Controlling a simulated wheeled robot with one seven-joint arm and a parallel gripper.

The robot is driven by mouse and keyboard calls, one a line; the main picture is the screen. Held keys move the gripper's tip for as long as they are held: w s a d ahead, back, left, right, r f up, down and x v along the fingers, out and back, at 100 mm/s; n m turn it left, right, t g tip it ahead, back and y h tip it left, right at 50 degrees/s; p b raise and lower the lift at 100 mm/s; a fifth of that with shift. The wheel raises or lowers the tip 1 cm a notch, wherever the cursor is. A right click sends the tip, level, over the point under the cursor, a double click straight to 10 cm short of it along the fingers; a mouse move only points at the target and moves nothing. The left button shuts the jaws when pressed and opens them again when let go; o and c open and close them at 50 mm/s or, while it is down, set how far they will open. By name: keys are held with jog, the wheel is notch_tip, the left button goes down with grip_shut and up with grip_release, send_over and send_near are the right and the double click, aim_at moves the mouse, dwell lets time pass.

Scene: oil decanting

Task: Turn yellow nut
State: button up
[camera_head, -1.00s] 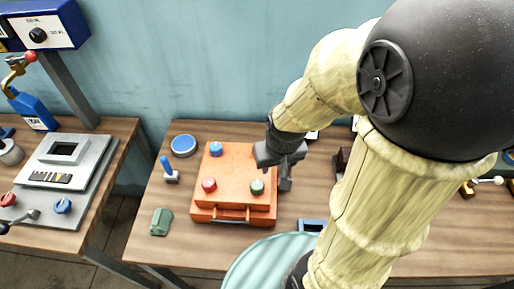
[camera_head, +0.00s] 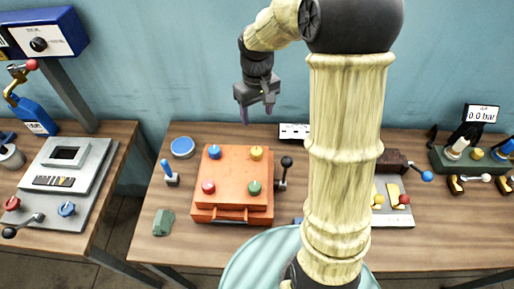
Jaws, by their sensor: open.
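The yellow nut (camera_head: 256,153) sits on the far right corner of the top of an orange box (camera_head: 232,177) on the wooden table. A blue nut (camera_head: 214,152), a red nut (camera_head: 208,187) and a green nut (camera_head: 253,187) sit at the other corners. My gripper (camera_head: 256,112) is open and empty. It is in the air, above and behind the orange box, with its fingers pointing down. It appears apart from the yellow nut, which is in plain view.
A black-knobbed lever (camera_head: 284,172) stands at the box's right side. A blue-handled lever (camera_head: 168,172), a blue round lid (camera_head: 182,147) and a green block (camera_head: 163,222) are to its left. Right of my arm is a grey plate (camera_head: 394,213) with coloured knobs.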

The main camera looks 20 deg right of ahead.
aim_at(257, 151)
jog(key=shift+f, duration=0.1)
notch_tip(257, 151, down, 17)
jog(key=p, duration=0.2)
jog(key=shift+f+p, duration=0.1)
jog(key=shift+p, duration=0.25)
dwell(0.4)
jog(key=c, duration=1)
